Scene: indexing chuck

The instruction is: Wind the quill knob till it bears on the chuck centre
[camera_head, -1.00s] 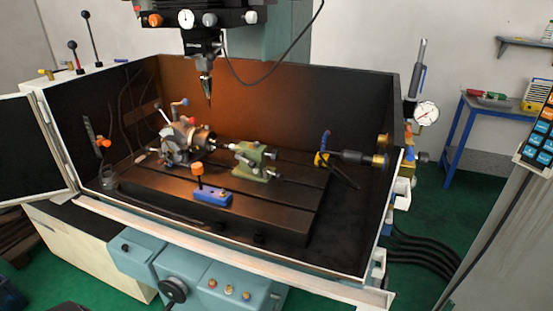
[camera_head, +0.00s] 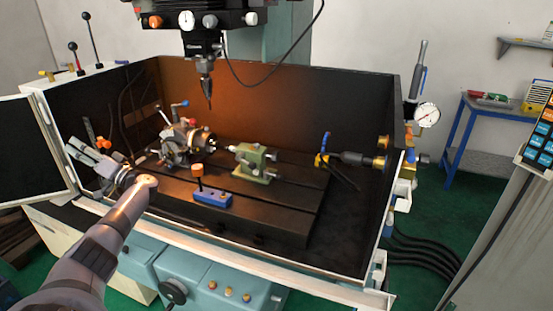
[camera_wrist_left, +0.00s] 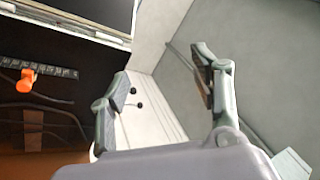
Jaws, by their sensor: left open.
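The indexing chuck (camera_head: 186,143) stands on the dark slotted table, its face towards the right. A green tailstock (camera_head: 252,163) stands to its right, with a visible gap between the two. Small pale parts show at the tailstock's right end; I cannot tell which is the quill knob, nor its winding. My left gripper (camera_head: 82,153) is open and empty at the left of the enclosure, well away from chuck and tailstock. In the left wrist view its spread fingers (camera_wrist_left: 162,76) have nothing between them. My right gripper is not in view.
A blue block with an orange knob (camera_head: 212,197) sits at the table's front. The spindle tool (camera_head: 208,86) hangs above the chuck. The enclosure's front rim (camera_head: 265,257) lies below my left arm. An orange clip (camera_wrist_left: 28,78) shows near my left gripper.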

